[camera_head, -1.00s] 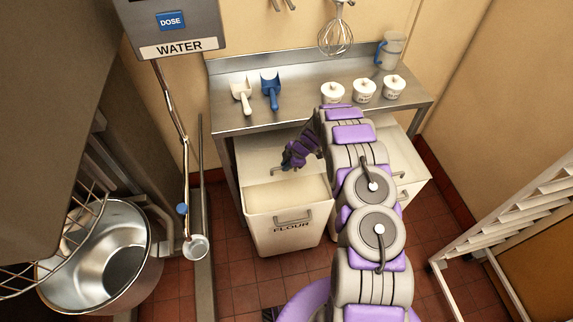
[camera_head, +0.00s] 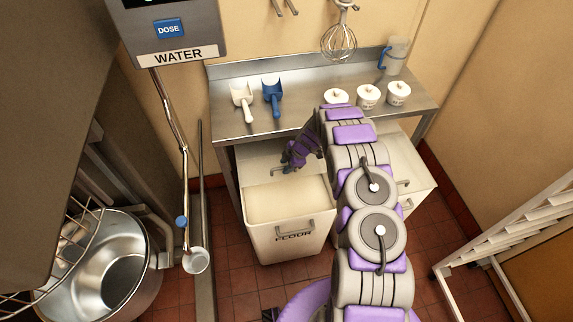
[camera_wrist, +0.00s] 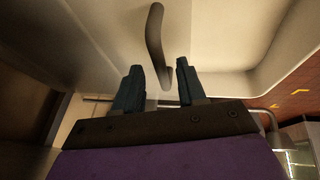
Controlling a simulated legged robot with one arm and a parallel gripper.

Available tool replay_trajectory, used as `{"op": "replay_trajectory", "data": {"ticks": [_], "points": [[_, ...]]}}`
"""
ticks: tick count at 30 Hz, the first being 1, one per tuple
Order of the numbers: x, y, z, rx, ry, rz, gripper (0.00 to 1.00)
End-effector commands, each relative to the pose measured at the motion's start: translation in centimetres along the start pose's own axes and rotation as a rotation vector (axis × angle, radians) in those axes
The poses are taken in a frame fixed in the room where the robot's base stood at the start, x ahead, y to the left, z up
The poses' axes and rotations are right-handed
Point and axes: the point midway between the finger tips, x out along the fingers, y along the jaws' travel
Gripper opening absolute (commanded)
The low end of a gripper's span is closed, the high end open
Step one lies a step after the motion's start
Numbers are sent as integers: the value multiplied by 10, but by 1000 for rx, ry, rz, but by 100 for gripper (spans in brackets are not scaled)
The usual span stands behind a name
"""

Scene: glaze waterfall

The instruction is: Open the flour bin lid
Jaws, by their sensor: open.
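The white flour bin (camera_head: 291,241), with FLOUR on its front, stands on the floor under the table's left part. Its pale lid (camera_head: 256,160) sits behind the opening, tilted up under the table edge. Pale flour (camera_head: 287,201) shows inside at the front. A small bar handle (camera_head: 278,170) is on the lid. My gripper (camera_head: 288,163) is open beside this handle, and my arm hides the lid's right part. In the wrist view a dark curved handle (camera_wrist: 157,45) lies ahead, between the lines of my two open fingers (camera_wrist: 160,80). Whether they touch it is unclear.
The steel table (camera_head: 305,104) is above the bins, holding a white scoop (camera_head: 241,97), a blue scoop (camera_head: 273,96), lidded tubs and a jug (camera_head: 394,57). A second bin (camera_head: 409,175) is right. A steel bowl (camera_head: 113,270) stands left; a white rack (camera_head: 510,240) stands right.

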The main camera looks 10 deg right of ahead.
Motion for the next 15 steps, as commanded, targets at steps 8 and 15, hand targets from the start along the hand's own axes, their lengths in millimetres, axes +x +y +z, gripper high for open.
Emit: {"op": "replay_trajectory", "data": {"ticks": [8,15], "points": [[-2,0,0,0,0,0,40],[-33,1,0,0,-1,2,40]]}}
